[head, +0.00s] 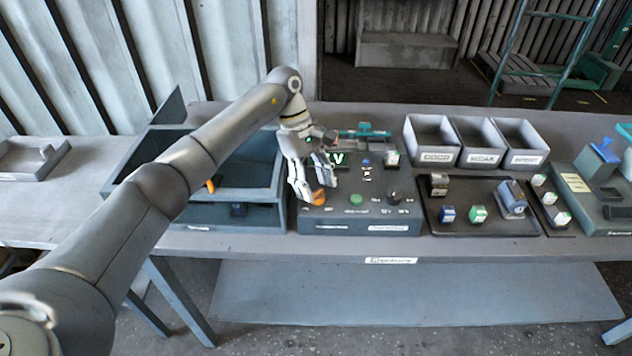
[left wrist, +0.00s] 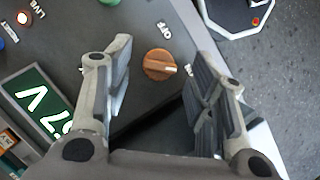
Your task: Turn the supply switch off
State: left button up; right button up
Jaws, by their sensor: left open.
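The supply switch is an orange rotary knob (head: 318,198) at the front left of the dark panel box (head: 360,212). In the left wrist view the knob (left wrist: 160,65) sits between the open fingers, with visible gaps on both sides. Its white pointer mark faces right, toward a label partly hidden by the right finger. The OFF label (left wrist: 165,29) is above the knob in that view. My left gripper (head: 310,185) is open over the knob in the head view. My right gripper is not in view.
A green display (left wrist: 38,103) shows a voltage reading. A blue-grey open bin (head: 262,193) stands left of the panel. A dark tray (head: 460,228) with small parts and grey bins (head: 432,155) stand to the right.

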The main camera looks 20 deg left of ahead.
pick_arm(q)
jog(key=shift+s+d+f, duration=0.15)
jog(key=shift+d+f, duration=0.1)
jog(key=shift+f, duration=0.4)
jog(key=c, duration=1)
